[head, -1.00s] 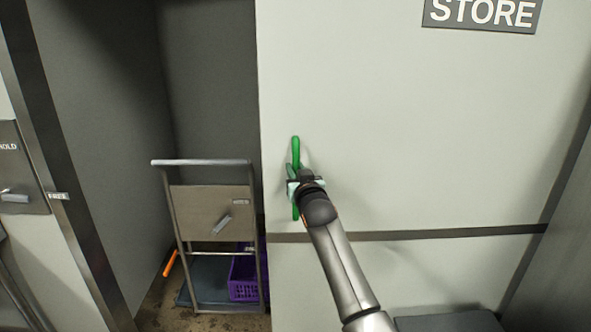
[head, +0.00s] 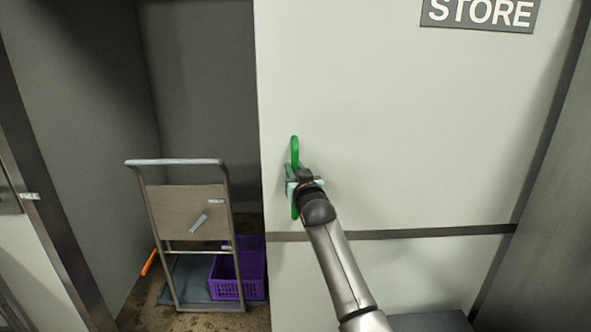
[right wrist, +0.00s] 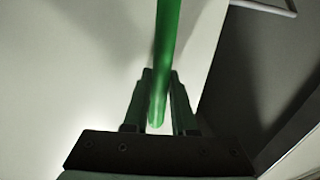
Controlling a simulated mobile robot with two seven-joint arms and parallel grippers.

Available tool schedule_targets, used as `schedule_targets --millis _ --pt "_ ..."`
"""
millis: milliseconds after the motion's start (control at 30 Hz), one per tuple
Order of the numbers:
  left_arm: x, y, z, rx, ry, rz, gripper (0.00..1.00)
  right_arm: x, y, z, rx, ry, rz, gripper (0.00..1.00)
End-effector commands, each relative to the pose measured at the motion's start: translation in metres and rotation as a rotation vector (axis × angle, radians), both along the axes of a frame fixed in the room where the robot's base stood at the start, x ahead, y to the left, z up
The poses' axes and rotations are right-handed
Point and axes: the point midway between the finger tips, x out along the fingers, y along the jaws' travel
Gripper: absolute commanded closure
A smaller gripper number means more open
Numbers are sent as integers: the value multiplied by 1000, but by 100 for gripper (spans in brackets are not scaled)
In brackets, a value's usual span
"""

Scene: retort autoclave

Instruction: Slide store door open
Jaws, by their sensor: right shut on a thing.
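The store door (head: 400,130) is a pale sliding panel with a STORE sign (head: 480,14) at its top. It stands partly open, with its left edge beside the dark opening. A green upright handle (head: 295,152) is fixed near that left edge. My right gripper (head: 294,186) is shut on the green handle. In the right wrist view the handle (right wrist: 167,50) runs down between the two fingers (right wrist: 160,110). My left gripper is not in view.
Inside the opening stands a trolley (head: 186,212) with a metal push bar. A purple crate (head: 226,290) sits on it, partly behind the door edge. An orange bar (head: 149,263) leans at the left. A dark frame post (head: 60,225) bounds the opening's left side.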

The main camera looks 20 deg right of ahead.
Motion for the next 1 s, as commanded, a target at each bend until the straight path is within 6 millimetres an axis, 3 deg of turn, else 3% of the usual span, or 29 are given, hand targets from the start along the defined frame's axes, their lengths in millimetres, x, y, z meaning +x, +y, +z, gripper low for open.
schedule_targets --millis 467,500,700,767,1000 --pt "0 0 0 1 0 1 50 0 -1 3 -1 -6 -1 100" --pt "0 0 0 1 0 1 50 0 -1 3 -1 -6 -1 72" --pt "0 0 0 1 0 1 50 0 0 2 0 -4 0 49" --pt "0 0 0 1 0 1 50 0 0 1 0 -3 0 45" --pt "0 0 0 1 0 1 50 0 1 1 1 -1 1 45"
